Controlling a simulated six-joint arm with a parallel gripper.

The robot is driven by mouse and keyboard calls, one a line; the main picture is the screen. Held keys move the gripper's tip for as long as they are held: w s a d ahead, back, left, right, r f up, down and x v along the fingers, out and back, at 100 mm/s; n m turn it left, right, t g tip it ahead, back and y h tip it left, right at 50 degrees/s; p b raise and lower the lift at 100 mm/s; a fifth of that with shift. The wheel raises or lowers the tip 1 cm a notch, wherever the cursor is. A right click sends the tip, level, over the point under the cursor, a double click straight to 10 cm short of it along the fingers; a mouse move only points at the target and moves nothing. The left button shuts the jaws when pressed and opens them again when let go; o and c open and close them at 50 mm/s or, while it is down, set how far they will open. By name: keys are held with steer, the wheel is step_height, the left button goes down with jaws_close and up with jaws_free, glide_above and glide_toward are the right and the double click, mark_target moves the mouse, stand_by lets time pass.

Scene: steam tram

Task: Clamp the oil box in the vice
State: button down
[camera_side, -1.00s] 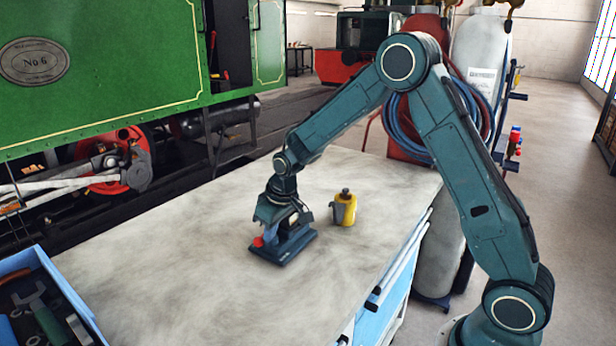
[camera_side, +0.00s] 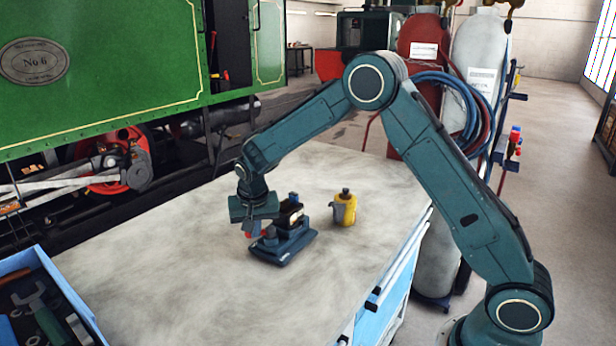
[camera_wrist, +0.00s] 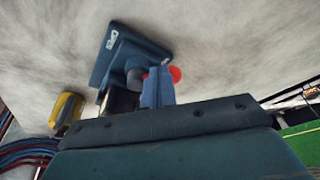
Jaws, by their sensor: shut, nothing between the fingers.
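The blue vice (camera_side: 285,245) stands on the workbench; its base also shows in the wrist view (camera_wrist: 103,62). The oil box (camera_side: 289,213), dark with a blue cap, sits upright at the vice's jaws. Whether the jaws press on it is unclear. In the wrist view the dark box (camera_wrist: 118,101) is partly hidden behind my gripper. My gripper (camera_side: 254,230) is shut and empty, just left of the oil box, by the vice's red-ended handle (camera_side: 250,235). In the wrist view its fingertips (camera_wrist: 157,87) are together, close to the red knob (camera_wrist: 175,74); contact is unclear.
A yellow oil can (camera_side: 345,208) stands on the bench right of the vice, also visible in the wrist view (camera_wrist: 66,110). A blue tray of tools (camera_side: 40,300) is at the front left. The worktop (camera_side: 170,255) between tray and vice is clear.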

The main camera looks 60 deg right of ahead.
steer(key=shift+w, duration=0.2)
steer(key=shift+s, duration=0.1)
stand_by(0.5)
steer(key=s+a+r, duration=0.2)
steer(key=r, duration=0.3)
steer(key=s+a+r, duration=0.2)
steer(key=r, duration=0.3)
steer(key=shift+s+a+r, duration=0.2)
steer(key=shift+s+a, duration=0.15)
steer(key=shift+a, duration=0.05)
steer(key=shift+s+r, duration=0.1)
